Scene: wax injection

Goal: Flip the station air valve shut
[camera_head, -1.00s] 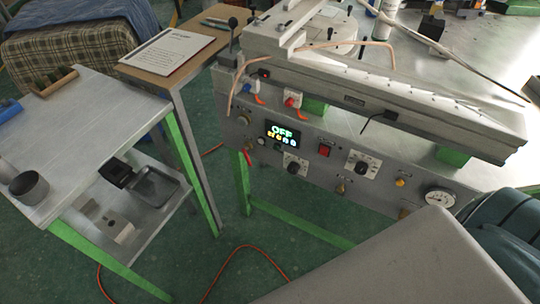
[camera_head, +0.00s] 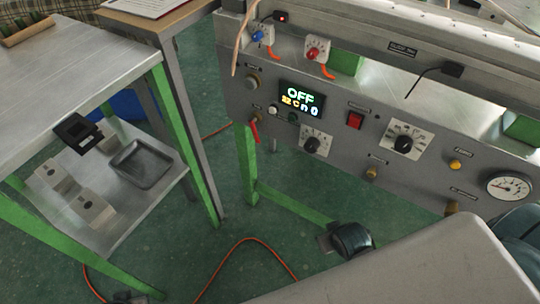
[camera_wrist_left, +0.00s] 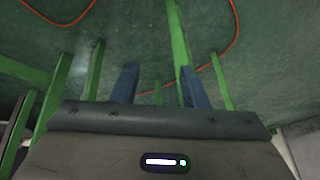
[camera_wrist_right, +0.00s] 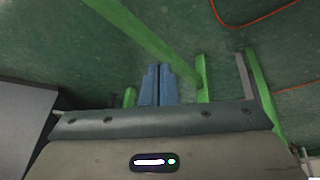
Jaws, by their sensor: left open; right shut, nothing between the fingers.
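The station's grey front panel (camera_head: 340,150) shows in the head view. A small red lever (camera_head: 254,132), which looks like the air valve handle, hangs at the panel's lower left edge from a small brass-coloured fitting. It points steeply downward, slightly tilted. My left gripper (camera_wrist_left: 158,78) is open and empty in the left wrist view, over green floor and green legs. My right gripper (camera_wrist_right: 157,72) is shut and empty in the right wrist view, also facing floor and green legs. Neither gripper's fingers are clearly seen near the lever.
The panel carries a display (camera_head: 301,98) reading OFF, a red switch (camera_head: 355,120), black knobs and a pressure gauge (camera_head: 509,187). A metal side table (camera_head: 60,75) with a lower shelf (camera_head: 115,225) stands left. A green leg (camera_head: 246,165) is just below the lever. An orange cable lies on the floor.

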